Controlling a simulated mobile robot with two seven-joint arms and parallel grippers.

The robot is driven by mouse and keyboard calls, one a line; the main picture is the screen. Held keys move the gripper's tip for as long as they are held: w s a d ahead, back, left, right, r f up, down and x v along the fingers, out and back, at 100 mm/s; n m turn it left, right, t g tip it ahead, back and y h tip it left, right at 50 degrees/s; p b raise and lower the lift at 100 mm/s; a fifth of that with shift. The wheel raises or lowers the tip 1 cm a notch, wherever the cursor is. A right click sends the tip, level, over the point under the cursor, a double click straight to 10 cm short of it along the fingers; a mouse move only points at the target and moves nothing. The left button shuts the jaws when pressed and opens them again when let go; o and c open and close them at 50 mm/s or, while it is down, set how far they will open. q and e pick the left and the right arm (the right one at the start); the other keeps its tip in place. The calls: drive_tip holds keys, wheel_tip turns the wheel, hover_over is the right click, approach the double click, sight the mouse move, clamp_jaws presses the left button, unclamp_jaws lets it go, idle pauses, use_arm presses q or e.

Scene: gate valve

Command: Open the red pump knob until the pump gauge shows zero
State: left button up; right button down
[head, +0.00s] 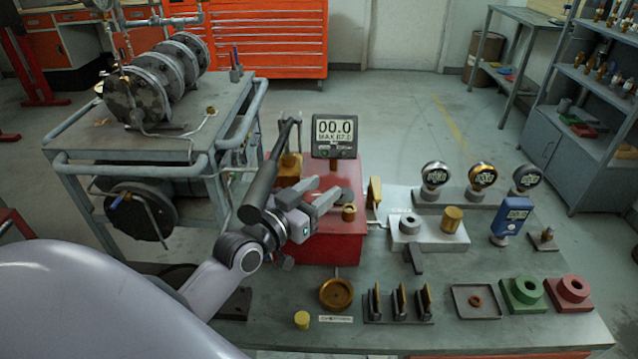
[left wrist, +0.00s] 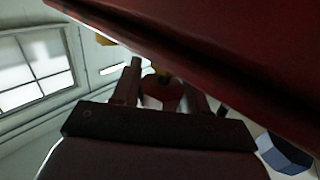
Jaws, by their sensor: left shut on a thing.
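The pump is a red box (head: 325,245) on the bench, with a dark gauge (head: 336,131) standing over it. The gauge display reads 00.0, with a MAX line below that looks like 87.0. My left gripper (head: 334,192) reaches over the red box from the left. It is shut on the red knob (head: 346,196), which is partly hidden by the fingers. In the left wrist view the red knob (left wrist: 160,93) sits between the two fingers. My right gripper is not in view.
A long dark pump handle (head: 262,185) rises beside my left wrist. A brass part (head: 374,192) stands right of the box. Round gauges (head: 482,176), a blue meter (head: 511,217), and green (head: 523,293) and red (head: 568,293) blocks occupy the bench's right side.

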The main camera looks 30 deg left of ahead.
use_arm(q)
drive_tip(key=shift+a+r, duration=0.1)
drive_tip(key=o, duration=1)
drive_tip(key=shift+c, duration=0.2)
drive_tip(key=shift+s, duration=0.1)
drive_tip(key=shift+s, duration=0.3)
drive_tip(key=s, duration=0.6)
drive_tip(key=shift+s+a+b, duration=0.15)
drive_tip(key=shift+a+b, duration=0.2)
drive_tip(key=shift+b, duration=0.05)
